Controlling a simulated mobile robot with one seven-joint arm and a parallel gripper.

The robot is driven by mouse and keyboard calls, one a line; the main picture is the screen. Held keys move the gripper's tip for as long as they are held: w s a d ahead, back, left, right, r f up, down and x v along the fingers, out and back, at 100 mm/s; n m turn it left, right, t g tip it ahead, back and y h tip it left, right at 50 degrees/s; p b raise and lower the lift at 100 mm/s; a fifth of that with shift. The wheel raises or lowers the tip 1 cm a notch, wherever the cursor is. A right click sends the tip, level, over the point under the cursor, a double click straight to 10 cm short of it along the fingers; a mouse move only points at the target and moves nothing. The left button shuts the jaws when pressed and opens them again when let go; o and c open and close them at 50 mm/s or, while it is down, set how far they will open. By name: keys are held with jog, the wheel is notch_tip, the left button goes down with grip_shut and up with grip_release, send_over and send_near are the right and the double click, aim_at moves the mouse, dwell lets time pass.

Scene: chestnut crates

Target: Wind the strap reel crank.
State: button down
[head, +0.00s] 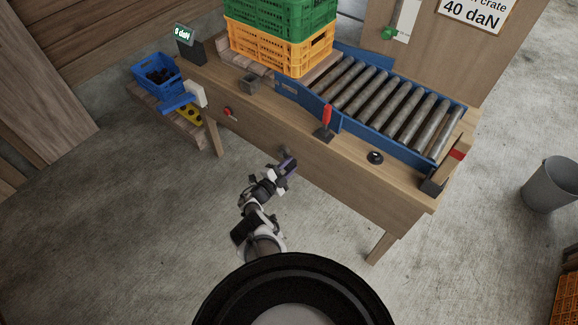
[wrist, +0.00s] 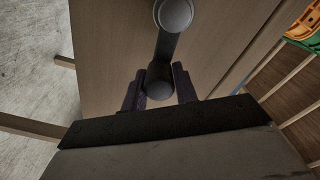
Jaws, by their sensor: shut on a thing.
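The strap reel crank (wrist: 169,48) shows in the wrist view as a dark arm, with a round grey hub at the top and a round handle end (wrist: 158,89) below. My gripper (wrist: 159,78) is shut on this handle, with one dark purple finger on each side of it. In the head view my gripper (head: 286,168) is at the front panel of the wooden bench (head: 330,175). There the crank is mostly hidden behind the fingers. A small lit display (head: 184,34) at the bench's left end shows a daN reading, whose digit is hard to read.
Stacked green (head: 285,18) and yellow crates (head: 280,50) stand on the bench left of the roller track (head: 385,100). A red lever (head: 327,119) stands on the front edge. A blue bin (head: 157,74) is at left, a grey bucket (head: 551,184) at right. The floor before the bench is clear.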

jog(key=shift+w+a, duration=0.1)
jog(key=shift+a, duration=0.15)
jog(key=c, duration=1.2)
grip_release()
jog(key=shift+o, duration=0.5)
jog(key=shift+d, duration=0.1)
jog(key=p+v, duration=0.4)
jog(key=v, duration=1)
jog(key=shift+d, duration=0.2)
